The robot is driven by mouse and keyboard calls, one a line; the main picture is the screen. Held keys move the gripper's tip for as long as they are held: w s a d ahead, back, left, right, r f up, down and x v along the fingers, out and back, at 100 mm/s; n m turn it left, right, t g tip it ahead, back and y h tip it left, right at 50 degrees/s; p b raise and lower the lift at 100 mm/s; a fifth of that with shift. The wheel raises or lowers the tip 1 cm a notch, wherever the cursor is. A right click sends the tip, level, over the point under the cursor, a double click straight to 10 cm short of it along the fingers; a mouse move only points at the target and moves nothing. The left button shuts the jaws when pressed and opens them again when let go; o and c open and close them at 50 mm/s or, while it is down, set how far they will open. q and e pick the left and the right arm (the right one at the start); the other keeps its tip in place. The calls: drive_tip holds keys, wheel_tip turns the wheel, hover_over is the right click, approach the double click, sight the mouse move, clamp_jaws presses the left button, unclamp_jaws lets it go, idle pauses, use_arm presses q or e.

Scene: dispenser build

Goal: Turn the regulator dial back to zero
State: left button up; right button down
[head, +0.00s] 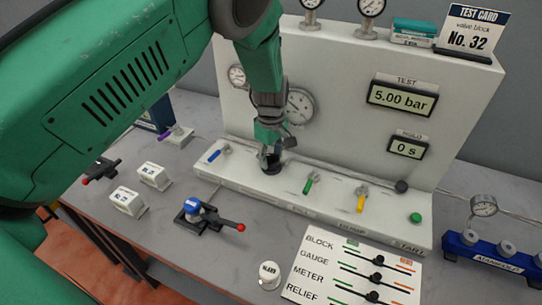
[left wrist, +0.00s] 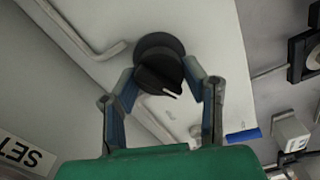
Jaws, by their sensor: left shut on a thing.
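The regulator dial (head: 272,163) is a black round knob on the white bench ledge, partly hidden behind my left gripper in the head view. In the left wrist view the dial (left wrist: 160,72) shows its black grip bar with a white pointer line. My left gripper (head: 270,150) points down at the dial, and its two fingers (left wrist: 163,92) are on either side of the grip bar, shut on it. The test display (head: 403,97) reads 5.00 bar. My right gripper is not in view.
Blue, green and yellow lever valves (head: 361,197) line the ledge, with a green button (head: 415,217) at its right. A black base with a blue knob and red-tipped lever (head: 205,215) stands in front. A slider board (head: 352,270) lies at the front right. The hold display (head: 407,147) reads 0 s.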

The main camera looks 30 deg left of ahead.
sight(273, 154)
use_arm(q)
drive_tip(key=shift+s+d+f+n, duration=0.1)
drive_tip(key=shift+n, duration=0.75)
drive_tip(key=shift+s+d+f+n, duration=0.1)
drive_tip(key=shift+n, duration=0.75)
drive_tip(key=o, duration=1.1)
drive_tip(key=shift+c, duration=0.2)
drive_tip(key=shift+o, duration=0.3)
drive_tip(key=shift+w+d, duration=0.1)
drive_tip(key=shift+w, duration=0.15)
drive_tip(key=shift+r, duration=0.2)
wheel_tip(273, 154, up, 12)
drive_tip(key=shift+f, duration=0.2)
drive_tip(key=shift+w+d, duration=0.1)
